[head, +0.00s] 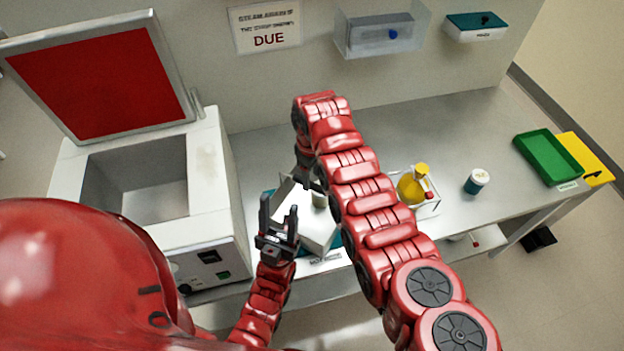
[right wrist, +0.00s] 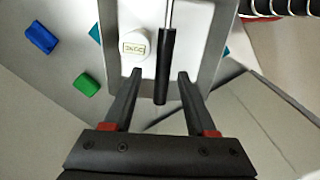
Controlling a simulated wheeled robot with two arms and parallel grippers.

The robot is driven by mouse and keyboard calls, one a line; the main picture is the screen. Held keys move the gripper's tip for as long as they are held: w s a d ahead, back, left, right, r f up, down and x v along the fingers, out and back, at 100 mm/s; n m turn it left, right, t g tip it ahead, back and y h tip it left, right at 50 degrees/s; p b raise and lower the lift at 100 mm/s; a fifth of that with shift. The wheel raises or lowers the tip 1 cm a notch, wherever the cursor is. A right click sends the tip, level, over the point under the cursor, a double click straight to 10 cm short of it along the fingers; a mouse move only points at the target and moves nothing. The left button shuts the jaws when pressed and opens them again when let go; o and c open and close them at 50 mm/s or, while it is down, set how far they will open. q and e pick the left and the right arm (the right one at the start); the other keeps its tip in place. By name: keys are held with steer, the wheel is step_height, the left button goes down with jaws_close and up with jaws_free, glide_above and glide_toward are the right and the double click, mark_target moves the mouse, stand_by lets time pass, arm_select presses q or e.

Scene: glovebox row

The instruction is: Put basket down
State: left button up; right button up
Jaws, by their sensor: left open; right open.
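A pale basket (head: 318,236) stands on a teal mat (head: 336,238) at the front of the bench, partly hidden by my arms. In the right wrist view, the basket (right wrist: 216,60) holds a white labelled container (right wrist: 135,50). Its handle has a black grip (right wrist: 165,70), lying between my right gripper's spread fingers, apart from both. My right gripper (head: 308,175) is open over the basket; its open fingers also show in the right wrist view (right wrist: 157,75). My left gripper (head: 279,215) is open and empty, in front of the basket's left side in the head view.
A white box with an open red-lined lid (head: 100,80) stands left of the basket. To the right are a yellow bottle (head: 412,186) in a clear holder, a small white jar (head: 476,182) and a green tray (head: 546,157). A clear bin (head: 380,35) hangs on the back wall.

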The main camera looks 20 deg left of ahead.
step_height(320, 180, up, 7)
steer(key=b, duration=0.3)
steer(key=shift+f, duration=0.2)
step_height(320, 180, up, 3)
steer(key=shift+s+r+p, duration=0.1)
steer(key=shift+s+p, duration=0.05)
steer(key=shift+p, duration=0.3)
